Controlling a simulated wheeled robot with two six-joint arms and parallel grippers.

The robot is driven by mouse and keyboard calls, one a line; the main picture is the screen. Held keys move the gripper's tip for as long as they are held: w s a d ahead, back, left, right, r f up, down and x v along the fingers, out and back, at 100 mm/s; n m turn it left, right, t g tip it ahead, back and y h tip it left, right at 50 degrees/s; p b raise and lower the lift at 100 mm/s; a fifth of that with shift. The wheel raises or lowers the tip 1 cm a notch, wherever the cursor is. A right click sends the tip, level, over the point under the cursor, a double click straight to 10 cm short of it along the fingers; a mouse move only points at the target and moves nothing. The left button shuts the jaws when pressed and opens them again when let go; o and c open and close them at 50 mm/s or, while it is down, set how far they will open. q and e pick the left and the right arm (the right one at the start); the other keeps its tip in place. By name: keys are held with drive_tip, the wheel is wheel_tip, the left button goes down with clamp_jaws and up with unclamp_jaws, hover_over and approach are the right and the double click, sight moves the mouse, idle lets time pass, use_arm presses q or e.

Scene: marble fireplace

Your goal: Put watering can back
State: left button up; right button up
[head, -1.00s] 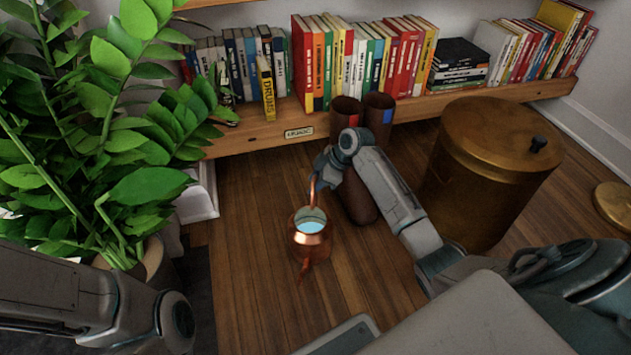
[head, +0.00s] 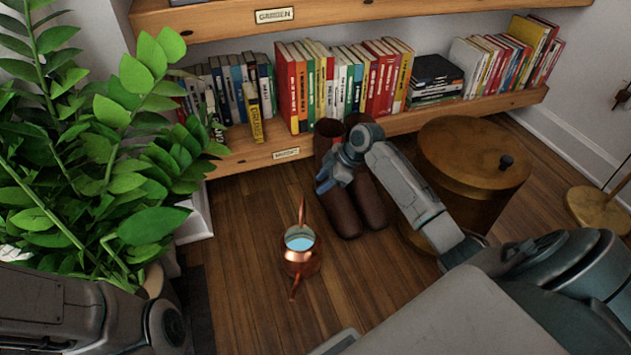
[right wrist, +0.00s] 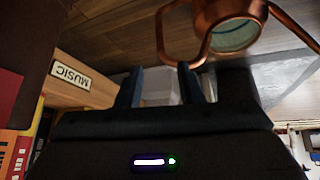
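The copper watering can (head: 300,262) stands on the wooden floor, with pale blue showing in its round opening. A thin copper part rises from its far side, and another points toward me. It also shows at the top of the right wrist view (right wrist: 233,28), where its copper handle loop hangs close to one fingertip. My right gripper (head: 326,180) is beyond the can and to its right, in front of the boots. Its two fingers (right wrist: 160,78) are apart with nothing held between them. My left gripper is out of view; only my left arm shows at lower left.
A wooden shelf labelled GARDEN (head: 274,15) is above a book-filled shelf labelled MUSIC (head: 286,153). Brown boots (head: 366,208) stand behind my right gripper. A brass bin (head: 470,165) is right, a leafy plant (head: 95,190) left. Floor around the can is clear.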

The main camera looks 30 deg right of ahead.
drive_tip(key=shift+s+d+r, duration=0.15)
drive_tip(key=shift+r, duration=0.2)
